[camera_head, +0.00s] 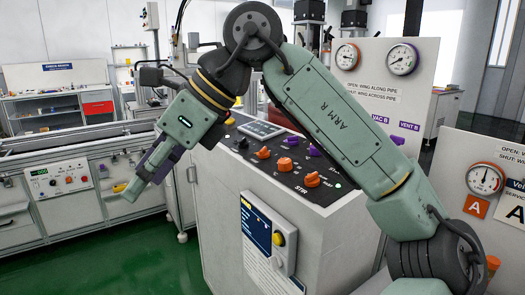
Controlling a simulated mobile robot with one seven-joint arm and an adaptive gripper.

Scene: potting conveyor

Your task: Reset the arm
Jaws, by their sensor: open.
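My gripper (130,190) is at the left of centre, pointing down and left. Its jaws are open, and I see nothing held in them.
Gauge boards (405,90) stand at the right. A long bench (75,205) with a control box stands at the left. Green floor (120,262) is clear below.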

